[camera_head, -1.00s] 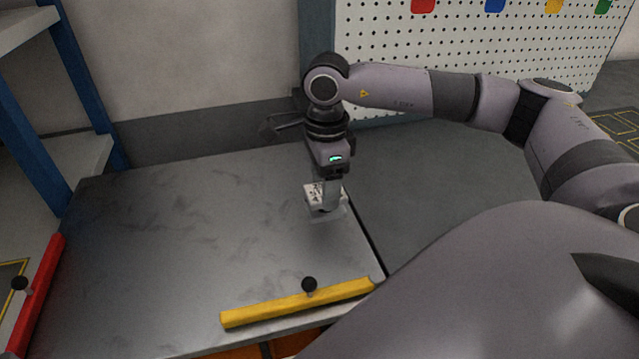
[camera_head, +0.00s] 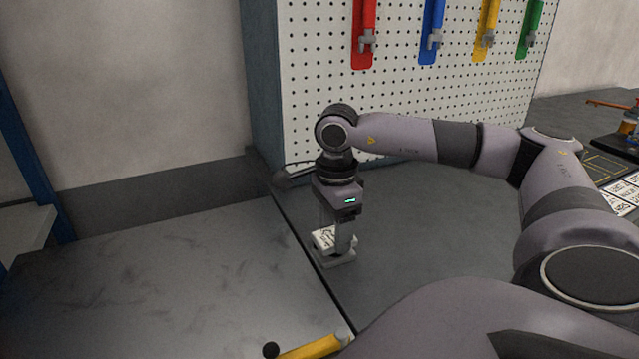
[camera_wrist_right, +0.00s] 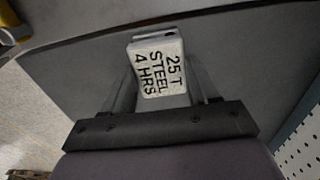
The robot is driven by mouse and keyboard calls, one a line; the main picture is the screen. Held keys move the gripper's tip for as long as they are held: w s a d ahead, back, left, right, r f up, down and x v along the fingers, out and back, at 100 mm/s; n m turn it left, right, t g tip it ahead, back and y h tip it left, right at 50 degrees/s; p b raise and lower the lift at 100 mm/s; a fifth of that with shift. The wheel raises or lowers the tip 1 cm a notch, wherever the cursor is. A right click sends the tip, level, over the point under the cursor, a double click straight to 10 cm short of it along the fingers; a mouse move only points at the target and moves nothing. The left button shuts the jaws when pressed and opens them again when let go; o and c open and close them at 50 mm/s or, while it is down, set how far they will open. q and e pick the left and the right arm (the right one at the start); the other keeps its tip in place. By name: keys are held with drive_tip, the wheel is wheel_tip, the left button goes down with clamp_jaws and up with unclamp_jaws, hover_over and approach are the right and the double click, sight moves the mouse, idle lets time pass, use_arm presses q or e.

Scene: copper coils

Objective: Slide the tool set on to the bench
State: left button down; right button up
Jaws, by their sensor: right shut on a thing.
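The tool set (camera_head: 325,239) is a small pale block with dark lettering. In the right wrist view the block (camera_wrist_right: 158,68) reads "25 T STEEL 4 HRS". My right gripper (camera_head: 338,250) points down and is shut on it, with a finger on each side in the wrist view. The block is at the dark grey bench (camera_head: 420,240), just right of the seam with the metal table (camera_head: 150,290). Whether its underside touches the bench is hard to tell. My left gripper is out of view.
A white pegboard (camera_head: 420,100) with red, blue, yellow and green holders stands behind the bench. A yellow bar (camera_head: 312,348) with a black knob lies at the metal table's front edge. Printed cards (camera_head: 625,190) lie at the far right. The bench's middle is clear.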

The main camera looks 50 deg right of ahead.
drive_tip(key=shift+s+d+b, duration=0.35)
drive_tip(key=shift+s+d, duration=0.5)
drive_tip(key=shift+d, duration=0.6)
drive_tip(key=shift+s+d+b, duration=0.3)
drive_tip(key=shift+s+d, duration=0.5)
drive_tip(key=shift+d, duration=0.6)
drive_tip(key=shift+s+d+b, duration=0.35)
drive_tip(key=shift+s+d, duration=0.5)
drive_tip(key=shift+d, duration=0.6)
drive_tip(key=o, duration=1.1)
drive_tip(key=shift+o, duration=0.2)
drive_tip(key=shift+r+p, duration=2.05)
drive_tip(key=shift+r, duration=0.5)
